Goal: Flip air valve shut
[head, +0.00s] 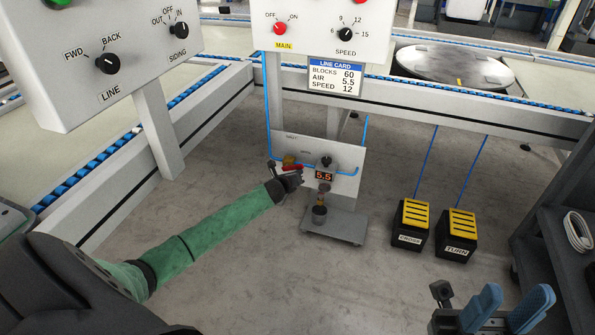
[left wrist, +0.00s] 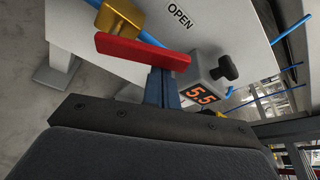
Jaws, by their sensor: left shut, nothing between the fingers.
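The air valve has a brass body (head: 289,159) and a red lever (head: 292,167) on a white panel (head: 345,160) low on the stand. In the left wrist view the brass body (left wrist: 120,18) is at the top, and the red lever (left wrist: 142,52) lies slightly tilted across the middle. A sign reading OPEN (left wrist: 180,16) is beside it. My left gripper (head: 297,179) is shut and empty right at the lever; its blue fingertips (left wrist: 164,75) are partly hidden by the lever's right end. I cannot tell whether they touch. My right gripper (head: 508,300) is open and empty, lower right.
A regulator with a black knob (left wrist: 228,68) and display reading 5.5 (head: 324,176) is just right of the valve. Blue air hose (head: 266,110) runs to the panel. Two black-and-yellow pedals (head: 411,225) stand on the floor. A control box (head: 95,65) is at upper left.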

